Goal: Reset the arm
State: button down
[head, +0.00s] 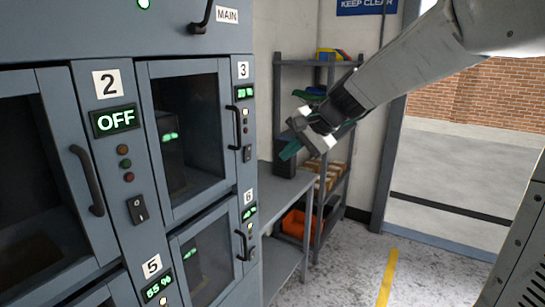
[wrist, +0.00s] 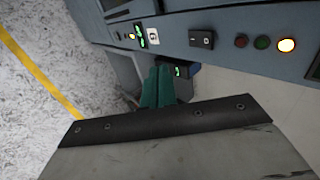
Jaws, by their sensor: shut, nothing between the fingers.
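My gripper (head: 290,150) hangs at the end of my arm, which reaches in from the upper right of the head view. It is in the air to the right of the grey locker cabinet, in front of the shelving. Its green fingers are together and hold nothing. They also show side by side in the middle of the wrist view (wrist: 158,88). The grey cabinet (head: 88,78) fills the left of the head view. Its doors 2, 3 and 6 look closed; door 5 is mostly cut off. Display 2 (head: 115,121) reads OFF.
A grey bench (head: 283,187) stands beside the cabinet. A metal shelf rack (head: 305,62) behind it holds an orange bin (head: 297,224) and other goods. A yellow floor line (head: 386,278) and an open doorway lie to the right. The floor there is clear.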

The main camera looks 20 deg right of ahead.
jog(key=s+f+n+g+h, duration=0.1)
jog(key=s+f+n, duration=0.1)
jog(key=s, duration=0.8)
jog(key=s+f+n+g+h, duration=0.2)
jog(key=s+n, duration=0.3)
jog(key=s, duration=0.6)
jog(key=s+a+f+n+g+h, duration=0.1)
jog(key=s+f+n+g+h, duration=0.1)
jog(key=s, duration=0.8)
jog(key=shift+s+f+n, duration=0.3)
jog(key=shift+f+n, duration=0.15)
jog(key=shift+n, duration=0.35)
jog(key=shift+a, duration=0.1)
